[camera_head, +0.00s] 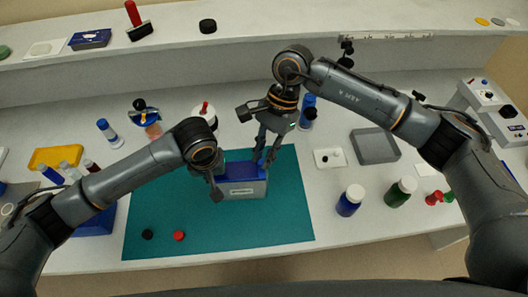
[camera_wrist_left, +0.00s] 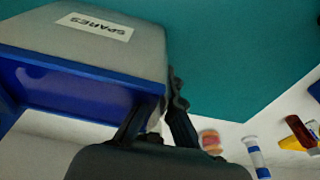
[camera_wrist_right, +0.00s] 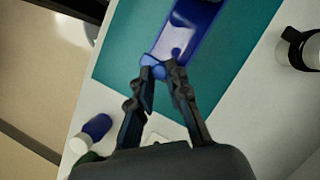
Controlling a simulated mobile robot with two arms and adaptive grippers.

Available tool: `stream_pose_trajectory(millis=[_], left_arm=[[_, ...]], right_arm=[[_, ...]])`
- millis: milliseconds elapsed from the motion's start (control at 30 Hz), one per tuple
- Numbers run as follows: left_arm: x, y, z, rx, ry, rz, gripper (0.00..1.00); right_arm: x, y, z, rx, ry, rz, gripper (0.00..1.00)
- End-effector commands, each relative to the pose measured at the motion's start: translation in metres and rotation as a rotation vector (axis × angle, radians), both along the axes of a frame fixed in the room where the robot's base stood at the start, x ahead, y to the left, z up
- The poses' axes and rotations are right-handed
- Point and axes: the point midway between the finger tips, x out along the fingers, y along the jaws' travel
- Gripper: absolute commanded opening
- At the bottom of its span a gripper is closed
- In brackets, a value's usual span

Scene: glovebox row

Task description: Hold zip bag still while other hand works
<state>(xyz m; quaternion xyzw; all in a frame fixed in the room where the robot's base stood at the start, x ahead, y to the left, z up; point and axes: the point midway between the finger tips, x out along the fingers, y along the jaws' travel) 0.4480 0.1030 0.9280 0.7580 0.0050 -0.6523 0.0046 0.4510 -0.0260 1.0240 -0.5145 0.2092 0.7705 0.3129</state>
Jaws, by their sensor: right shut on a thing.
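The zip bag (camera_head: 242,190) is a grey, box-shaped pouch with a blue top, standing on the teal mat (camera_head: 150,210). Its grey side with a SPARES label shows large in the left wrist view (camera_wrist_left: 120,50). My right gripper (camera_head: 268,160) is shut on a small blue tab at the end of the blue top, which also shows in the right wrist view (camera_wrist_right: 152,62). My left gripper (camera_wrist_left: 165,98) is at the bag's left end, with its fingers apart by the top corner. The bag partly hides one finger, so contact is unclear.
A black cap (camera_head: 148,234) and a red cap (camera_head: 179,236) lie on the mat. A blue bottle (camera_head: 349,201) and a green bottle (camera_head: 399,193) stand to the right, near a grey tray (camera_head: 375,146). The mat's front part is mostly clear.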

Motion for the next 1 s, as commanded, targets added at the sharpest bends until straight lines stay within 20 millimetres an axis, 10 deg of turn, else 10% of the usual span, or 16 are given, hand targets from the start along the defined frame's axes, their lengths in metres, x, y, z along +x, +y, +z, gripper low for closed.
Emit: stream_pose_trajectory(millis=[567, 600, 700, 1000], left_arm=[[0.000, -0.001, 0.000, -0.001, 0.000, -0.001, 0.00], [0.000, -0.001, 0.000, -0.001, 0.000, -0.001, 0.00], [0.000, 0.000, 0.000, -0.001, 0.000, -0.001, 0.00], [0.000, 0.000, 0.000, 0.000, 0.000, 0.000, 0.00]], right_arm=[[0.000, 0.038, 0.001, 0.002, -0.001, -0.001, 0.00], [0.000, 0.038, 0.001, 0.002, -0.001, -0.001, 0.20], [0.000, 0.038, 0.001, 0.001, -0.001, 0.000, 0.41], [0.000, 0.038, 0.001, 0.001, -0.001, 0.000, 0.41]])
